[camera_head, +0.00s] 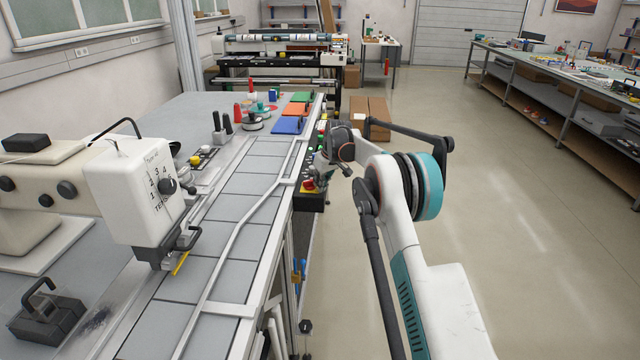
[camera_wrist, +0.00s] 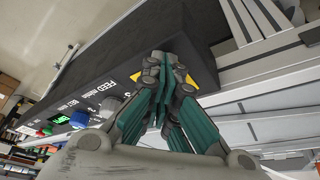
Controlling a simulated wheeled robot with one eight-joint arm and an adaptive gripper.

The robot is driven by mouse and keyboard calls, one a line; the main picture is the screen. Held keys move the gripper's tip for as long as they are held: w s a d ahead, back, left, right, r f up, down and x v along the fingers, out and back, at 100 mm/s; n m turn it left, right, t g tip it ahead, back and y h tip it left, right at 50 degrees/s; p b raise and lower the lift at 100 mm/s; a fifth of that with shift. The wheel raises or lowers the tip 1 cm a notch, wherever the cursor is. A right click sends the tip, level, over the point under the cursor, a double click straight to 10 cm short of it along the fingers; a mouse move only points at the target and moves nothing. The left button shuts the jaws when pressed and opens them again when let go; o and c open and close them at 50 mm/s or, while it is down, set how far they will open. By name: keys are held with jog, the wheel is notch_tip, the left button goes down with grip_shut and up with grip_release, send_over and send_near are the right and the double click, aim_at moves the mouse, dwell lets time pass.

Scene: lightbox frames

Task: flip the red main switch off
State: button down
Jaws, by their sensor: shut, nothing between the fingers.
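The red main switch (camera_head: 309,185) shows in the head view on a yellow plate, on the dark control panel (camera_head: 309,203) at the right edge of the machine table. My gripper (camera_head: 320,178) is close beside and over it, partly covering the panel. In the wrist view my gripper (camera_wrist: 170,64) is shut and empty, its fingertips together over the panel (camera_wrist: 95,77). A corner of the yellow plate (camera_wrist: 204,78) shows beside the fingers. The red switch is hidden behind the fingers there, so I cannot tell its position or whether they touch it.
A conveyor with a metal rail (camera_head: 240,230) runs left of the panel. A cream sewing machine head (camera_head: 135,190) stands at left. Open floor (camera_head: 510,200) lies to the right.

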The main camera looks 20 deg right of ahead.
jog(key=shift+w+d+n+y+p, duration=0.2)
jog(key=shift+n+p, duration=0.1)
jog(key=shift+n, duration=0.3)
jog(key=shift+w+d+n+y+p, duration=0.2)
jog(key=shift+n+p, duration=0.1)
jog(key=shift+n, duration=0.3)
jog(key=shift+w+d, duration=0.2)
jog(key=shift+w, duration=0.05)
dwell(0.7)
jog(key=shift+a, duration=0.2)
dwell(1.0)
jog(key=shift+a+g, duration=0.3)
jog(key=shift+a, duration=0.4)
